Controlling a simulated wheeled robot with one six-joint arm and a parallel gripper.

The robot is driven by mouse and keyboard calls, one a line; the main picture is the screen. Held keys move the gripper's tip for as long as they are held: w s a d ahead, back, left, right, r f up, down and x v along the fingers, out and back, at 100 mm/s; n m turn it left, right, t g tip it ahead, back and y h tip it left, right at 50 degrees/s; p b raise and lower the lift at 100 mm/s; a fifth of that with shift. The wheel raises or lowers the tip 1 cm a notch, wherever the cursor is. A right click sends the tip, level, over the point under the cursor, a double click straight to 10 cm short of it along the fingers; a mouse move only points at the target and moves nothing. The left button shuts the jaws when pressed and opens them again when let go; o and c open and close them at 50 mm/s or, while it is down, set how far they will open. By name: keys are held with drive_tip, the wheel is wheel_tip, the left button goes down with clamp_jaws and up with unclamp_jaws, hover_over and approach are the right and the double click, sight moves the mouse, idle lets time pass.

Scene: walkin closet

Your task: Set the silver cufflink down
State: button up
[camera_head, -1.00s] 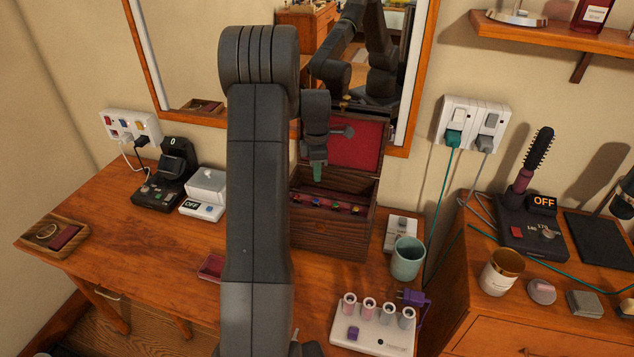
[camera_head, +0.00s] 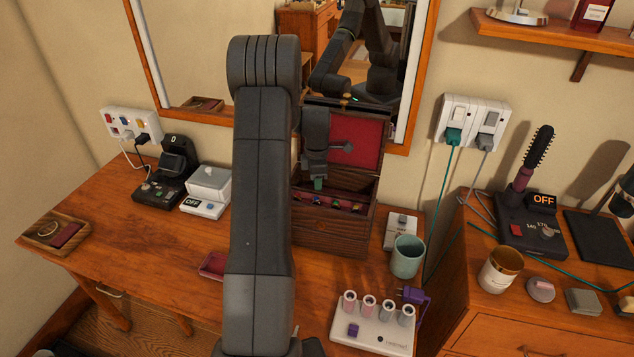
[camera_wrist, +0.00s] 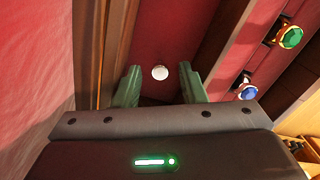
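My gripper (camera_head: 318,184) points down into the open dark wooden jewelry box (camera_head: 330,237), at its left rear, near the red-lined lid. In the wrist view its two green fingers (camera_wrist: 160,86) stand apart. The silver cufflink (camera_wrist: 160,72), a small pale round piece, shows against red lining between and just beyond the fingertips. Neither finger touches it in this view. I cannot tell how far below the tips it lies. The cufflink cannot be made out in the head view.
A green-stoned piece (camera_wrist: 290,37) and a blue-stoned piece (camera_wrist: 246,91) sit in a neighbouring slot to the right. Wooden dividers (camera_wrist: 222,40) flank the compartment. A teal cup (camera_head: 407,257) stands right of the box. A small red tray (camera_head: 214,266) lies left, partly behind my arm.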

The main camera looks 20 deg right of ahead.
drive_tip(key=shift+r, duration=0.1)
wheel_tip(320, 180, up, 12)
drive_tip(key=b, duration=0.1)
drive_tip(key=shift+r, duration=0.15)
idle(0.4)
